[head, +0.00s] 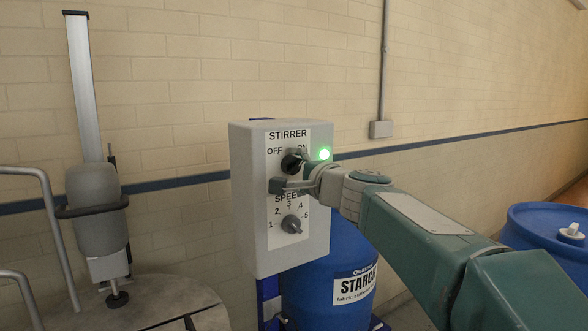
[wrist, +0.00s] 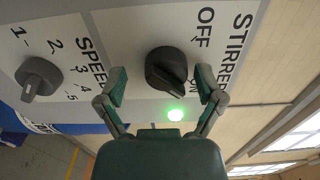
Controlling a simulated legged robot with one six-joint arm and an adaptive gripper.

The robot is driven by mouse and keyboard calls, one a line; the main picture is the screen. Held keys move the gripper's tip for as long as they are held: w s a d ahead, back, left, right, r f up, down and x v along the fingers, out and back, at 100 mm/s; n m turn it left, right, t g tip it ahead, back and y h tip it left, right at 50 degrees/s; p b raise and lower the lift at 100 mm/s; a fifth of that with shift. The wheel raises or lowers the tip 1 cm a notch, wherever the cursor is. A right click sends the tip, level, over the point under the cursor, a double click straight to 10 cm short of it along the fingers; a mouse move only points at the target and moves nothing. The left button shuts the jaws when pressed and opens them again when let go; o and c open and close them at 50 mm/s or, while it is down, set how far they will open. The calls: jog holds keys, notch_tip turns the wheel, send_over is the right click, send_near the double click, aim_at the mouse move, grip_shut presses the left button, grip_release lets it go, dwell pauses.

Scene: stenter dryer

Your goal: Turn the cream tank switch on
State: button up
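A pale grey control box (head: 243,215) carries a white panel marked STIRRER, with OFF and ON. The dark stirrer switch knob (head: 291,164) is on its upper part and shows large in the wrist view (wrist: 167,70). Its ridge seems turned toward the ON side. A green lamp (head: 324,154) beside ON is lit, also in the wrist view (wrist: 175,114). My gripper (head: 285,171) is at the knob from the right. In the wrist view my gripper (wrist: 160,76) is open, one finger on each side of the knob, with visible gaps. No label reading cream tank shows.
A blue starch barrel (head: 320,285) stands under the box. Another blue barrel (head: 545,222) is at right. A stirrer motor on a post (head: 97,205) and metal rails are at left.

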jog(key=shift+s+r, duration=0.1)
jog(key=shift+s, duration=0.05)
jog(key=shift+s+d, duration=0.25)
jog(key=v, duration=1.1)
